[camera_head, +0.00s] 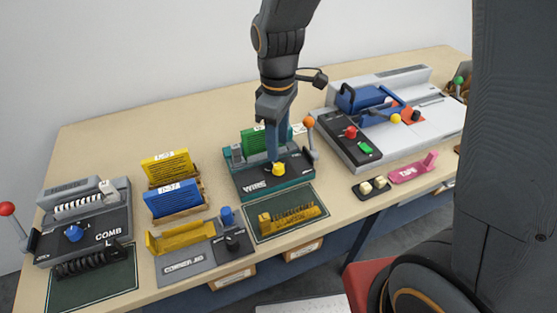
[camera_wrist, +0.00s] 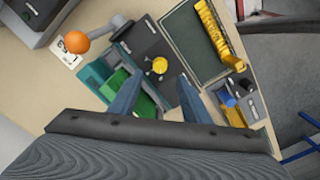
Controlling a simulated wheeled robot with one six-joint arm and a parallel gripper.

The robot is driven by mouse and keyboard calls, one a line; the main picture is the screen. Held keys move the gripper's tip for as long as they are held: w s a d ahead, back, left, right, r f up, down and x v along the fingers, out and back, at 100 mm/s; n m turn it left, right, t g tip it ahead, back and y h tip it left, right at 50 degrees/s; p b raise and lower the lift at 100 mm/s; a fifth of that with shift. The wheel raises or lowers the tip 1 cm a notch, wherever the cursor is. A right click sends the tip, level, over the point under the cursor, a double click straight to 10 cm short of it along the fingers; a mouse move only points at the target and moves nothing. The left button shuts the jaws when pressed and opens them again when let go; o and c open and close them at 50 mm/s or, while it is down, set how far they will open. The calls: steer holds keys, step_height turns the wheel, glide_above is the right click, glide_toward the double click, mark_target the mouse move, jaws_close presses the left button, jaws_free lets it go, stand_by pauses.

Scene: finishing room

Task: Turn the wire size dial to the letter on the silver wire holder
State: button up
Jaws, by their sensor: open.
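The wire machine (camera_head: 250,183) is a teal unit with a dark top marked WIRE. Its yellow dial (camera_head: 275,169) also shows in the wrist view (camera_wrist: 159,66). My gripper (camera_head: 272,158) is above the dial, pointing down. In the wrist view its two blue-grey fingers are apart (camera_wrist: 157,80), with the dial between and just beyond the tips; contact cannot be told. The letters around the dial are too small to read. I cannot make out a clearly silver wire holder; a gold wire comb (camera_head: 290,218) lies on a dark green mat in front of the machine.
An orange-knobbed lever (camera_head: 309,123) stands at the machine's right. A comb machine (camera_head: 85,228) is far left, a corner unit (camera_head: 185,262) front left, a large white machine (camera_head: 405,145) right.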

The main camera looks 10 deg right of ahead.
mark_target(278, 166)
steer(key=shift+f+p, duration=0.7)
steer(key=shift+f, duration=2.9)
steer(key=c, duration=1)
steer(key=shift+c, duration=0.2)
steer(key=shift+m, duration=0.4)
steer(key=m+p, duration=0.2)
steer(key=m, duration=0.2)
steer(key=shift+m, duration=0.4)
steer(key=m+p, duration=0.1)
steer(key=m, duration=0.5)
